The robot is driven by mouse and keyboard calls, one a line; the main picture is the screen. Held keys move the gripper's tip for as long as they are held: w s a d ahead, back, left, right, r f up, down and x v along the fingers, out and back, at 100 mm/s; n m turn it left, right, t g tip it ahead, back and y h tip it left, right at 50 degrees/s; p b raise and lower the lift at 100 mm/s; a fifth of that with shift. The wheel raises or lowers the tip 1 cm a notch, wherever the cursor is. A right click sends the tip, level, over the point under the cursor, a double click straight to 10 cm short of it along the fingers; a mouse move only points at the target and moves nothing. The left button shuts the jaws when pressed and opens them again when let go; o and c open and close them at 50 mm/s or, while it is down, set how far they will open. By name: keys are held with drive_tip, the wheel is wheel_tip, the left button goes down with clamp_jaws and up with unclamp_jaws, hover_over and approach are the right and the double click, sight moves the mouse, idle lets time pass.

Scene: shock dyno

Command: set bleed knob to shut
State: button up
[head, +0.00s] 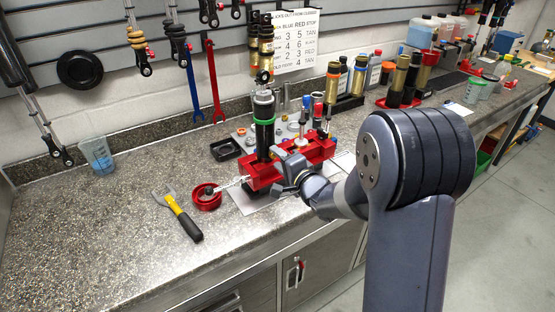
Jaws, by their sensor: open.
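A red vise-like block (318,152) sits near the counter's front edge. A dark shock body with a green ring (264,122) stands upright at its left end. Small posts with a red top and a blue top (318,108) rise behind the block. I cannot tell for sure which part is the bleed knob, or how it is set. My gripper (284,172) is at the block's front side, close to the shock's foot. It is open. My wrist hides part of the block's front, and contact is not clear from here.
A red dish (207,197) and a yellow-handled tool (179,216) lie left of the block. A black tray (226,149) is behind. A measuring cup (97,156) stands far left. Bottles and gold-topped shocks (402,80) stand at right. The counter's left front is clear.

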drive_tip(key=b+v, duration=0.1)
drive_tip(key=v, duration=0.9)
drive_tip(key=shift+w+a, duration=0.15)
drive_tip(key=shift+w, duration=0.05)
drive_tip(key=p+x, duration=0.1)
drive_tip(key=x, duration=0.8)
drive_tip(key=shift+w+a, duration=0.25)
drive_tip(key=shift+w, duration=0.05)
drive_tip(key=shift+w+a+f, duration=0.15)
drive_tip(key=shift+w+a, duration=0.05)
drive_tip(key=shift+w, duration=0.15)
